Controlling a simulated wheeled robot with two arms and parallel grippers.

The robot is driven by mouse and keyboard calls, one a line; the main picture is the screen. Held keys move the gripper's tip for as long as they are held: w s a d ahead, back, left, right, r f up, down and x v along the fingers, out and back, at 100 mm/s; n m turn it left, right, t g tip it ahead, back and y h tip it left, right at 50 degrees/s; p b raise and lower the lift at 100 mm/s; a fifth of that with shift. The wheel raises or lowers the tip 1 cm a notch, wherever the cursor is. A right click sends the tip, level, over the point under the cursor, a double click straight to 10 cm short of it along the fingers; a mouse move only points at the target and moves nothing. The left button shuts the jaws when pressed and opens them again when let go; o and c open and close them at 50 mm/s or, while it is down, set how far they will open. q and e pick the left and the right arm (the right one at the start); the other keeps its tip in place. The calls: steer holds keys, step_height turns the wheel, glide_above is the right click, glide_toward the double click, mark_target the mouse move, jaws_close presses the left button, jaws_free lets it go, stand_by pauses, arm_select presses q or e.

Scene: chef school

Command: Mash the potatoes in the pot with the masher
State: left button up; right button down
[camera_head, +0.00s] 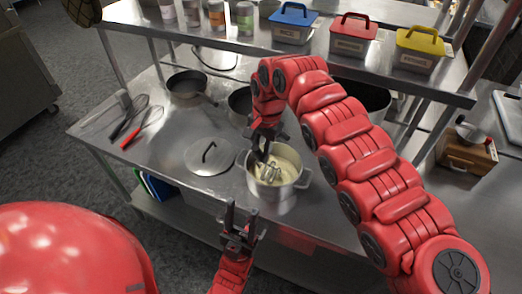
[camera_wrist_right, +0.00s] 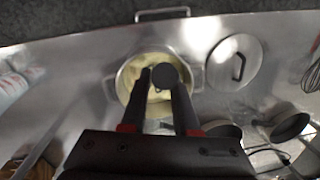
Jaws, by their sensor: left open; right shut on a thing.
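The steel pot (camera_head: 281,192) stands near the front edge of the steel table with pale mashed-looking potatoes (camera_head: 285,158) inside. My right gripper (camera_head: 264,150) is above the pot, shut on the masher (camera_head: 269,172), whose wire head is down in the pot at the potatoes. In the right wrist view the masher's round dark handle end (camera_wrist_right: 164,76) sits between the fingers, over the pot (camera_wrist_right: 196,80). How deep the masher head sits is hard to tell. My left gripper (camera_head: 241,222) is open and empty, in front of the pot and below the table edge.
A pot lid (camera_head: 208,157) lies left of the pot. Whisks (camera_head: 143,127) lie farther left, and a pan (camera_head: 186,86) stands behind. More pans are partly hidden by my right arm. Blue (camera_head: 294,24), red (camera_head: 353,34) and yellow (camera_head: 418,50) lidded boxes stand on the raised shelf.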

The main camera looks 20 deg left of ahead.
steer(key=shift+f+b, duration=0.95)
steer(key=shift+f, duration=0.85)
steer(key=shift+r+p, duration=2)
steer(key=shift+r, duration=4.3)
